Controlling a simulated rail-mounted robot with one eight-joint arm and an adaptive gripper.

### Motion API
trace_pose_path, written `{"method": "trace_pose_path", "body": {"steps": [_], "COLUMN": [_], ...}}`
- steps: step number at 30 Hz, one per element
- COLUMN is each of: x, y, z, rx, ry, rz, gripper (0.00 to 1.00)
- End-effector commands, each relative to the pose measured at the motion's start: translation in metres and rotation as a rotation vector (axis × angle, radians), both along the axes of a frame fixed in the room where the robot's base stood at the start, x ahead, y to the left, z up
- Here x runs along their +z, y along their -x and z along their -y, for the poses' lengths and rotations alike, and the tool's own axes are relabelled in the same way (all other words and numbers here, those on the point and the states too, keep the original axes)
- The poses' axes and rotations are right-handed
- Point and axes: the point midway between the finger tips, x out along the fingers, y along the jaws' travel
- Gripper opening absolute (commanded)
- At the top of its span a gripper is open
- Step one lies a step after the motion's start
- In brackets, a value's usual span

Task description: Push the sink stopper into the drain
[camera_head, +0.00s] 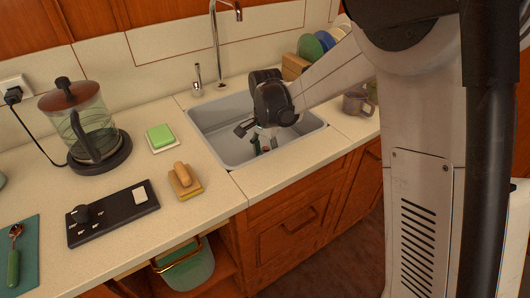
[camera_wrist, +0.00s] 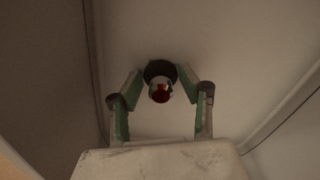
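In the wrist view a small shiny round piece with reddish reflections, apparently the sink stopper (camera_wrist: 160,93), shows between my fingertips. A dark round opening, apparently the drain (camera_wrist: 159,69), shows just behind it and is partly covered by it. I cannot tell whether the stopper touches the drain rim. My gripper (camera_wrist: 160,76) has its two green-padded fingers apart, one on each side of the stopper, with gaps visible. In the head view my gripper (camera_head: 265,146) points down inside the grey sink (camera_head: 223,148); the stopper and drain cannot be made out there.
The tall faucet (camera_head: 215,45) stands behind the sink. Plates (camera_head: 310,47) in a rack and a mug (camera_head: 355,103) stand to the right. A green sponge (camera_head: 160,136), a brush (camera_head: 184,180), a glass kettle (camera_head: 88,125) and a black control panel (camera_head: 113,213) lie left on the counter.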

Motion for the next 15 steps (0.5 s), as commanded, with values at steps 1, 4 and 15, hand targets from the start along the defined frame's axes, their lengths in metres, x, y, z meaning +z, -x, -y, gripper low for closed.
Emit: {"method": "trace_pose_path", "body": {"steps": [1, 4, 15], "x": [0.000, 0.003, 0.064], "y": [0.000, 0.000, 0.000], "z": [0.000, 0.000, 0.001], "rx": [0.000, 0.000, 0.000], "ry": [0.000, 0.000, 0.000], "rz": [0.000, 0.000, 0.000], "gripper": [0.38, 0.38, 0.38]}}
